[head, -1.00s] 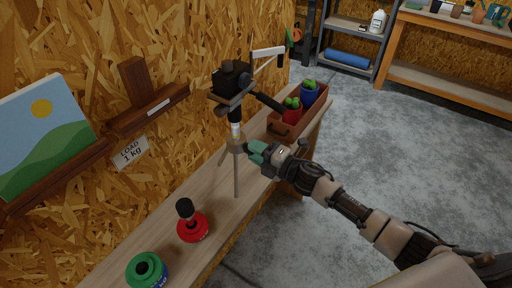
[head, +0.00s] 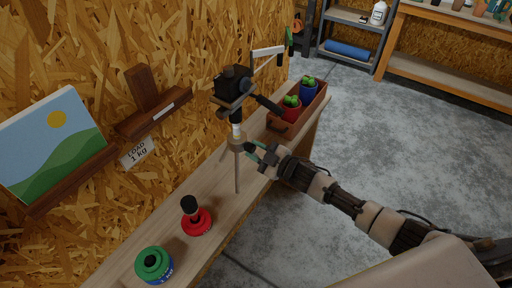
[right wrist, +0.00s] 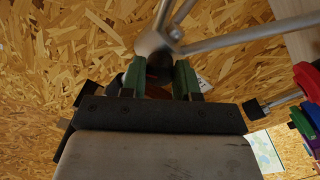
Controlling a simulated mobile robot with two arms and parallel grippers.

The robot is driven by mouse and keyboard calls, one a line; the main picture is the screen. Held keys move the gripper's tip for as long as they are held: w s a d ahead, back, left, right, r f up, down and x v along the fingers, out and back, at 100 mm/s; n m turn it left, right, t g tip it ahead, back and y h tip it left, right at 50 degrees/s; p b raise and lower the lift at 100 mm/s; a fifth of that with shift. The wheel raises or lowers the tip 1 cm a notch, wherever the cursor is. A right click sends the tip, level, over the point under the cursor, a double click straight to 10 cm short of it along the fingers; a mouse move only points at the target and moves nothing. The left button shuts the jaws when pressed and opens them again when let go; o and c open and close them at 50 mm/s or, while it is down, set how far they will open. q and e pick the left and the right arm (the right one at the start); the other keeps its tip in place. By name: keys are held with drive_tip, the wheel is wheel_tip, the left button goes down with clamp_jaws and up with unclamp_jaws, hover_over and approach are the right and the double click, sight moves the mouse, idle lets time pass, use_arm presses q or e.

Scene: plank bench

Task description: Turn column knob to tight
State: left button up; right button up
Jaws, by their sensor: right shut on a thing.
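A tripod (head: 237,172) with a dark head (head: 234,84) stands on the plank bench, its grey legs spread. The dark round column knob (right wrist: 160,63) shows in the right wrist view, just below the grey tripod hub (right wrist: 155,42). My right gripper (head: 256,149) reaches in from the right at the tripod's collar. In the right wrist view its green fingers (right wrist: 160,78) sit on both sides of the knob and are shut on it. In the head view the gripper hides the knob. No tight marking can be made out. My left gripper is not in view.
The bench (head: 215,187) also carries a red round item (head: 197,222), a green-topped item (head: 154,262) and a brown planter box (head: 279,126) with potted plants. The chipboard wall is close behind, with a picture (head: 50,145) and load sign (head: 137,152). Open floor lies right.

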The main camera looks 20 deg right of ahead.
drive_tip(key=m+p, duration=0.1)
drive_tip(key=m, duration=0.3)
drive_tip(key=shift+m, duration=0.4)
drive_tip(key=shift+f, duration=0.1)
drive_tip(key=o, duration=0.9)
drive_tip(key=b+v, duration=0.2)
drive_tip(key=v, duration=0.9)
drive_tip(key=shift+b, duration=0.3)
